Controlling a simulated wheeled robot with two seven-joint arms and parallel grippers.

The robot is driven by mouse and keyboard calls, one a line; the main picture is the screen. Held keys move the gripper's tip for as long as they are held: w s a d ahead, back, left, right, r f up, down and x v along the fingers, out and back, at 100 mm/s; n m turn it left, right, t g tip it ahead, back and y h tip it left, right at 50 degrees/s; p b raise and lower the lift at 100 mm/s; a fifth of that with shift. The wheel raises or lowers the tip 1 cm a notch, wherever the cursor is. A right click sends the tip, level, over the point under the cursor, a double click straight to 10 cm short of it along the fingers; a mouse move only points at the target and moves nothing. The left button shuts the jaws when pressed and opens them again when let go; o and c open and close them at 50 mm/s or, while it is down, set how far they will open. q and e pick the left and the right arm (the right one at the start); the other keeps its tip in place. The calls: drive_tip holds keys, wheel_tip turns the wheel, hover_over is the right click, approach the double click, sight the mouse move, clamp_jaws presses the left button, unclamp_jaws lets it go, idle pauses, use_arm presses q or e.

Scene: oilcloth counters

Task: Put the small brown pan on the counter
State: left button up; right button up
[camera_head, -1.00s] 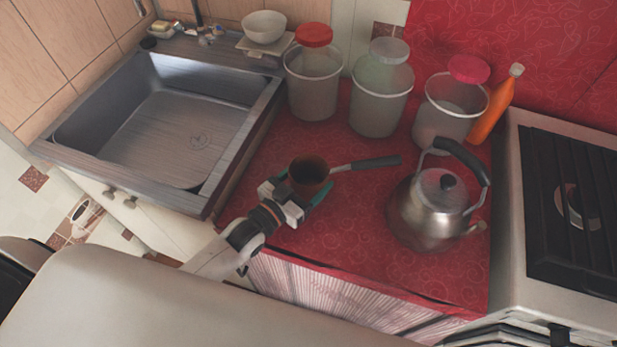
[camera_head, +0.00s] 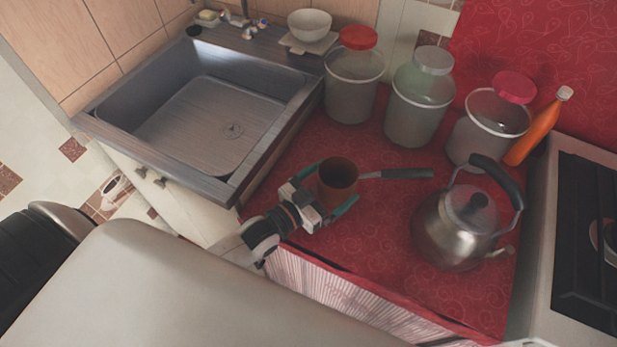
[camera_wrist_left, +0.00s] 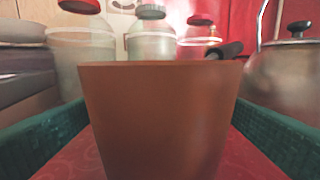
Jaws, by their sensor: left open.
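The small brown pan (camera_head: 338,180) stands upright on the red oilcloth counter (camera_head: 385,240), its dark handle (camera_head: 405,173) pointing right. My left gripper (camera_head: 332,192) is open, with its green-lined fingers on either side of the pan's body. In the left wrist view the pan (camera_wrist_left: 160,120) fills the middle between the two green finger pads (camera_wrist_left: 160,135), and a gap shows beside the pan at each side. The pan's base is cut off in that view. My right gripper is not in view.
A metal kettle (camera_head: 462,228) stands right of the pan, close to its handle. Three lidded jars (camera_head: 352,95) line the back, with an orange bottle (camera_head: 535,130) beside them. The sink (camera_head: 205,120) is left and the stove (camera_head: 585,220) right. The front counter is clear.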

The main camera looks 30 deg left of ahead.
use_arm(q)
drive_tip(key=v, duration=0.9)
drive_tip(key=shift+s+a+b, duration=0.1)
drive_tip(key=shift+s+b, duration=0.2)
drive_tip(key=shift+b, duration=0.05)
drive_tip(key=shift+s+a, duration=0.15)
drive_tip(key=shift+s, duration=0.1)
